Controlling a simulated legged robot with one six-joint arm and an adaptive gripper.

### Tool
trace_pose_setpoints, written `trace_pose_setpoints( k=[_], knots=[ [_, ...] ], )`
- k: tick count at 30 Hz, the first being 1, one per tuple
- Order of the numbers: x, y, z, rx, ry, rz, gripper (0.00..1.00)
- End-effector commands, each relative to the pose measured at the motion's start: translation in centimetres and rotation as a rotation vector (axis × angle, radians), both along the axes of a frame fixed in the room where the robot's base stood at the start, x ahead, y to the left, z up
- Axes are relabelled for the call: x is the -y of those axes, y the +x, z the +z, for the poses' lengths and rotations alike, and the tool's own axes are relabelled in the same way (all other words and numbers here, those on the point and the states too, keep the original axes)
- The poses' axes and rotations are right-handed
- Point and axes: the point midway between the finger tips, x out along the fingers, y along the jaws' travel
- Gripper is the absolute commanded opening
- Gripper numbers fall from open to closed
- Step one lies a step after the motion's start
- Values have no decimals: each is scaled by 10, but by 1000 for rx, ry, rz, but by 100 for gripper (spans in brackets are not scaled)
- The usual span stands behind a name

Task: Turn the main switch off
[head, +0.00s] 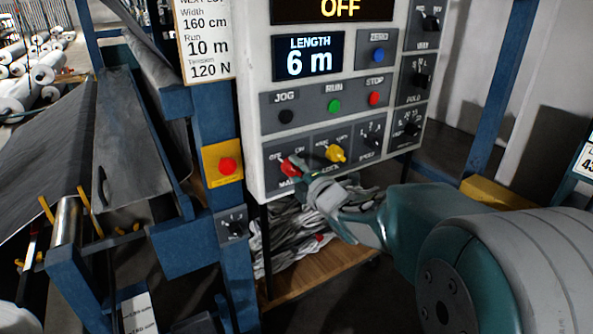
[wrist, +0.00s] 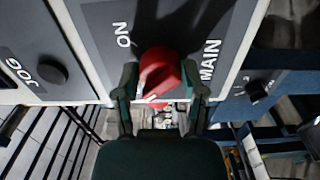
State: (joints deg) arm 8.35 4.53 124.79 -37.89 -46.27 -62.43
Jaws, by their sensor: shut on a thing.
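The main switch is a red knob (head: 290,167) at the lower left of the control panel, above the MAIN label. My gripper (head: 297,168) reaches it from the lower right and is shut on it. In the wrist view the red knob (wrist: 160,72) sits between my two dark fingers (wrist: 162,90). A white mark shows on the knob's lower side, turned away from the ON label. My gripper hides the OFF label in the wrist view. The display (head: 335,10) at the panel's top reads OFF.
A yellow knob (head: 335,153) is close to the right of the red one. Jog, run and stop buttons (head: 334,106) sit above. A red button on a yellow plate (head: 228,166) is on the blue post at left. A wooden shelf with crumpled cloth (head: 300,235) lies below.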

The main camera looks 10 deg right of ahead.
Motion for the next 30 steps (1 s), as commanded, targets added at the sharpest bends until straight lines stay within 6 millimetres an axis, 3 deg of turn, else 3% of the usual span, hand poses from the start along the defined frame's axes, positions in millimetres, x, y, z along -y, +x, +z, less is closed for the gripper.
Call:
trace_pose_setpoints(
  k=[10,11,12,13,25,30],
  knots=[
    [-1,-1,-5,-11,-7,3,6],
    [-1,-1,-5,-11,-7,3,67],
    [-1,-1,-5,-11,-6,3,85],
    [-1,-1,-5,-10,-5,3,89],
    [0,-1,-2,-4,-3,0,89],
    [7,-19,-1,-2,-4,-2,89]
  ],
)
